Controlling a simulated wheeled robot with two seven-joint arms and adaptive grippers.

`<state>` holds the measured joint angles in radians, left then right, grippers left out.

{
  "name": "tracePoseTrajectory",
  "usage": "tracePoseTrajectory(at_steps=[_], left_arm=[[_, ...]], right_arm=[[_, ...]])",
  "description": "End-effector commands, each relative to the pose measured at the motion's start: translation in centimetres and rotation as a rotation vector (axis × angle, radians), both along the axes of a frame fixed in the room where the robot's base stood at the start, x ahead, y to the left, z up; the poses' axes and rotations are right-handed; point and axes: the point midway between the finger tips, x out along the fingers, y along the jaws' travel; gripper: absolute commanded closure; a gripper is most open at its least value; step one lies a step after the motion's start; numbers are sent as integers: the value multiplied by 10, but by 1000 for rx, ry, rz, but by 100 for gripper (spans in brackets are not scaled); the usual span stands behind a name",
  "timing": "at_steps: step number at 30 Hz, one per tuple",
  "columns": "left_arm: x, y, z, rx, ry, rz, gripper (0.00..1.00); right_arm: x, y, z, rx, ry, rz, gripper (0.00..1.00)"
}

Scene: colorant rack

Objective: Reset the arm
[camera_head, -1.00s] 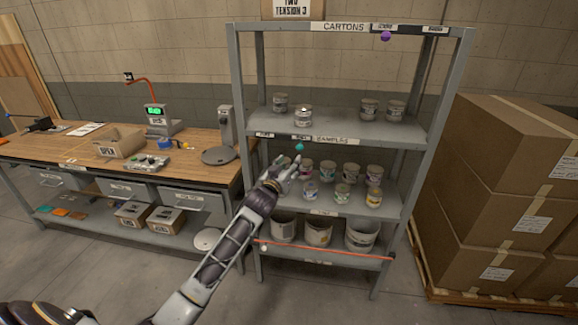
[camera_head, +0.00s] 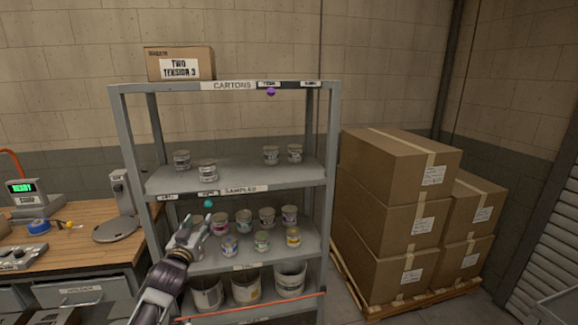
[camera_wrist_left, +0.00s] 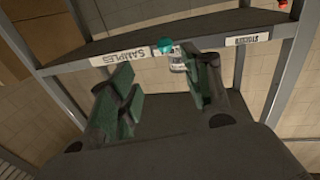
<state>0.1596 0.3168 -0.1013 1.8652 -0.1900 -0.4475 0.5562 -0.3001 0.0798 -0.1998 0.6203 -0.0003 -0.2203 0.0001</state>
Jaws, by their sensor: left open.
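My left gripper (camera_head: 196,229) reaches up from the lower left in the head view, in front of the left part of the rack's middle shelf. Its two green-padded fingers (camera_wrist_left: 160,92) stand apart in the left wrist view, with nothing between them that I can see held. The grey rack (camera_head: 332,150) stands ahead. Several small tubs, such as a yellow-labelled one (camera_head: 293,237), sit on the middle shelf to the right of the gripper. A small tub (camera_wrist_left: 178,63) shows beyond the fingers in the wrist view. My right gripper is not in view.
Several tubs, including one at the front (camera_head: 207,171), sit on the upper shelf. Larger buckets (camera_head: 246,288) stand below, behind a red bar (camera_head: 262,304). A wooden workbench (camera_head: 90,211) is on the left. Stacked cartons (camera_head: 385,210) stand on a pallet at right.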

Motion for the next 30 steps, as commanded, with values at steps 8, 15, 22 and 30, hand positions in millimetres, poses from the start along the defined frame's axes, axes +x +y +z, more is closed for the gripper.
tracePoseTrajectory(at_steps=[8, 15, 22, 30], left_arm=[[4, -1, -9, 129, -3, -16, 51], [15, 11, -59, 226, 63, -16, 51], [22, 29, -140, 306, 176, -19, 51], [10, 45, -256, 361, 343, -33, 51]], right_arm=[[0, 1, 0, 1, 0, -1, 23], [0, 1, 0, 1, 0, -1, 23], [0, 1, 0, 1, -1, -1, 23], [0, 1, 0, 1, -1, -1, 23]])
